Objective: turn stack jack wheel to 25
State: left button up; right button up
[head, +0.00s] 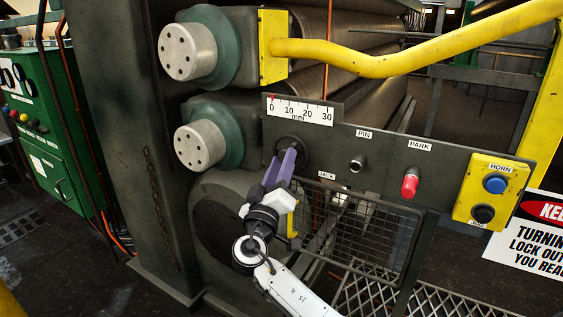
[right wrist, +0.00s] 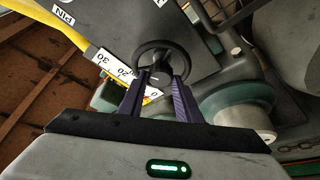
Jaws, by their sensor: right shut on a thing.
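The stack jack wheel (head: 291,141) is a small black handwheel on the dark panel above the JACK label (head: 327,175). Its rim and spokes show in the right wrist view (right wrist: 163,45). My right gripper (head: 284,158) reaches up to it from below, with its purple fingers shut on the wheel. In the right wrist view the two fingers (right wrist: 162,77) lie on either side of the wheel's hub, and they hide part of the wheel. The white mm scale (head: 300,111) above runs from 0 to 30; its red pointer (head: 271,97) stands at about 0. My left gripper is not in view.
A PIN knob (head: 357,163), a red PARK knob (head: 410,185) and a yellow HORN and JOG box (head: 490,190) sit to the right. Green-ended rolls (head: 210,145) are at the left, a yellow rail (head: 400,64) above and a mesh guard (head: 370,230) below.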

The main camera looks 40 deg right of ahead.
jog(key=shift+s+n+t+y+p, duration=0.1)
jog(key=shift+n+t+y+p, duration=0.35)
jog(key=shift+n, duration=0.85)
jog(key=o, duration=1)
jog(key=shift+o, duration=0.2)
jog(key=b+v, duration=0.2)
jog(key=v, duration=0.8)
jog(key=shift+s+a+r, duration=0.1)
jog(key=shift+a, duration=0.05)
